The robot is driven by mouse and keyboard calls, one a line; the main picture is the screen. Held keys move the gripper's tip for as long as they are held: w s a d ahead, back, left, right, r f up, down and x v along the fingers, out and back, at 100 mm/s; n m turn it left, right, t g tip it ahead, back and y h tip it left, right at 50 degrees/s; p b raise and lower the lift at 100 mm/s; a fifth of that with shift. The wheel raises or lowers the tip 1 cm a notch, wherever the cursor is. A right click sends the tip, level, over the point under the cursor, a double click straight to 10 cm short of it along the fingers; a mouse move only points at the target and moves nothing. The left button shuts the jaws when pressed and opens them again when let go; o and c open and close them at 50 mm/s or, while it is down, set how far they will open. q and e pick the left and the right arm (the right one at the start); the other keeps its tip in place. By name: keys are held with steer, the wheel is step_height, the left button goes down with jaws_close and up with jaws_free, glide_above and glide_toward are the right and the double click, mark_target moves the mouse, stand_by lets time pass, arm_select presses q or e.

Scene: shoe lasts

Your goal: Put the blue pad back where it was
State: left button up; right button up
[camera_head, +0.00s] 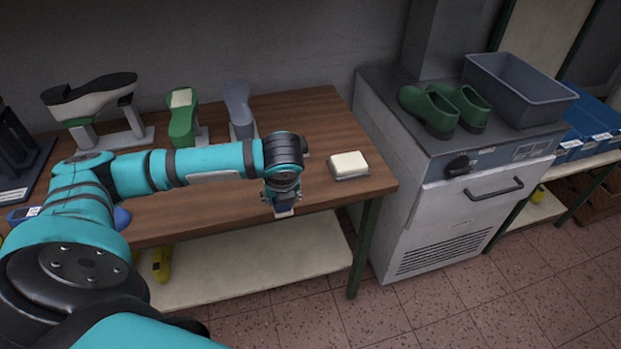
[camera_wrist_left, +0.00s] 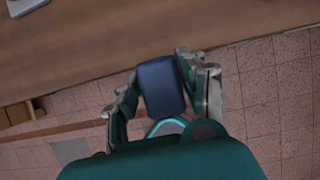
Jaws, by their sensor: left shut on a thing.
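The blue pad (camera_wrist_left: 161,88) shows in the left wrist view between the fingers of my left gripper (camera_wrist_left: 163,92). The gripper is shut on the pad's two sides. In the head view my left gripper (camera_head: 282,203) points down by the front edge of the wooden table (camera_head: 235,212), and the pad is hard to make out there. In the wrist view the pad appears in front of the table edge, with floor tiles behind it. My right gripper is not in view.
A cream block (camera_head: 349,164) on a grey base sits at the table's right end. A white shoe form (camera_head: 95,100), a green last (camera_head: 182,122) and a grey last (camera_head: 239,108) stand at the back. Green shoes (camera_head: 440,108) and a grey bin (camera_head: 518,88) top the cabinet (camera_head: 440,215).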

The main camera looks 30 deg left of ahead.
arm_select(q)
steer(key=p, duration=0.2)
glide_toward(309, 175)
steer(key=shift+a+f, duration=0.75)
steer(key=shift+w+a+f, duration=0.1)
steer(key=shift+w+a, duration=0.05)
steer(key=shift+w, duration=0.8)
step_height(309, 175, down, 3)
steer(key=shift+s+r+p, duration=0.1)
steer(key=shift+s+p, duration=0.05)
steer(key=shift+p, duration=0.15)
steer(key=shift+f, duration=0.4)
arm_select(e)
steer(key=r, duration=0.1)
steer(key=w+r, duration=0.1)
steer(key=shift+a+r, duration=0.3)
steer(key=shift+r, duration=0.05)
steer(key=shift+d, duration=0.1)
arm_select(q)
steer(key=o, duration=1.1)
steer(key=shift+f, duration=0.1)
steer(key=shift+o, duration=0.2)
